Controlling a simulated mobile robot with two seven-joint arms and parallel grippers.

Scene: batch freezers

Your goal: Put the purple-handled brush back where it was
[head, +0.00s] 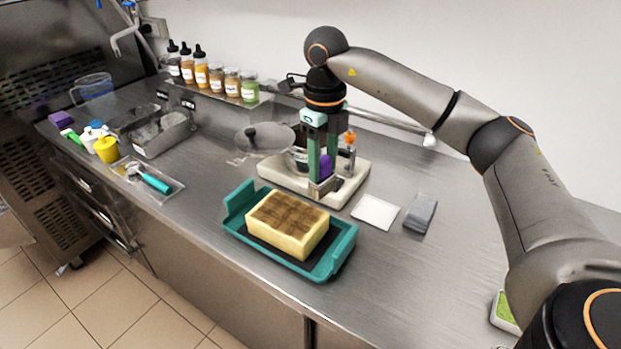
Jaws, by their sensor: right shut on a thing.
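My right gripper (322,184) comes down from above over a cream tray (270,178) on the steel counter. It is shut on the purple-handled brush (326,166), whose purple part shows between and beside the green fingers. The brush's lower end and its exact contact with the tray are hidden by the fingers. A small dark cup-like thing (298,158) is just left of the fingers, and an orange-topped item (350,137) stands just right of them. My left gripper is not in view.
A teal tray (345,245) holding a yellow block (312,238) is in front. A white square (377,211) and a grey block (420,212) lie right. Bottles and jars (231,82) line the back shelf; a round lid (268,141) lies behind left. Counter between is clear.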

